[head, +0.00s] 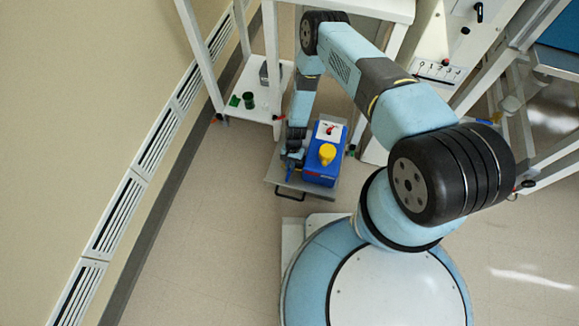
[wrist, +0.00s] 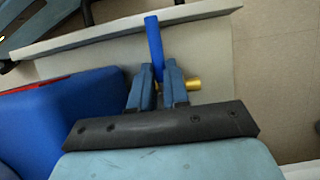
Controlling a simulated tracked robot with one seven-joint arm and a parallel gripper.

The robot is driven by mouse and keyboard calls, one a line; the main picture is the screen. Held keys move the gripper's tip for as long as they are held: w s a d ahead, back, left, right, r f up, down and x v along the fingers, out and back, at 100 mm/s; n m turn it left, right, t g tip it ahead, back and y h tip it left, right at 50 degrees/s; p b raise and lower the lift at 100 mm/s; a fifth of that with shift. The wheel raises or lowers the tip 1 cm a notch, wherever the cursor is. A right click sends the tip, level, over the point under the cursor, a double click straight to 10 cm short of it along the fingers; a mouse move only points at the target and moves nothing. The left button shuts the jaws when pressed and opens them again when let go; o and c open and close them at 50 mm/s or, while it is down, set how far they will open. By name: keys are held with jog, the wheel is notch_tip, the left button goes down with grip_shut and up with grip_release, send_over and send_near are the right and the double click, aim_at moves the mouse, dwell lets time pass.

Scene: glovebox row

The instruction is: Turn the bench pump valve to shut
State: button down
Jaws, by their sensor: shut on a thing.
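The bench pump is a blue box (head: 318,172) with a yellow round part (head: 327,153) and a white panel on top. Its blue side (wrist: 60,112) shows at the left of the wrist view. Beside it is the valve, with a blue lever (wrist: 154,42) and a brass stub (wrist: 193,84). My gripper (wrist: 159,68) is shut on the blue lever near its base, one finger on each side. The lever's free end sticks out past the fingertips. In the head view my gripper (head: 293,157) is at the pump's left side, and the valve is mostly hidden there.
The pump stands on a grey tray (head: 287,178) with a dark handle. A white shelf frame (head: 262,112) carrying a green cup (head: 249,100) stands behind to the left. White bench legs and a switch panel (head: 437,72) stand behind to the right. The floor in front of the left wall is clear.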

jog(key=shift+w+a, duration=0.1)
jog(key=shift+w, duration=0.05)
jog(key=c, duration=1.1)
grip_release()
jog(key=v, duration=1.3)
jog(key=shift+r, duration=0.35)
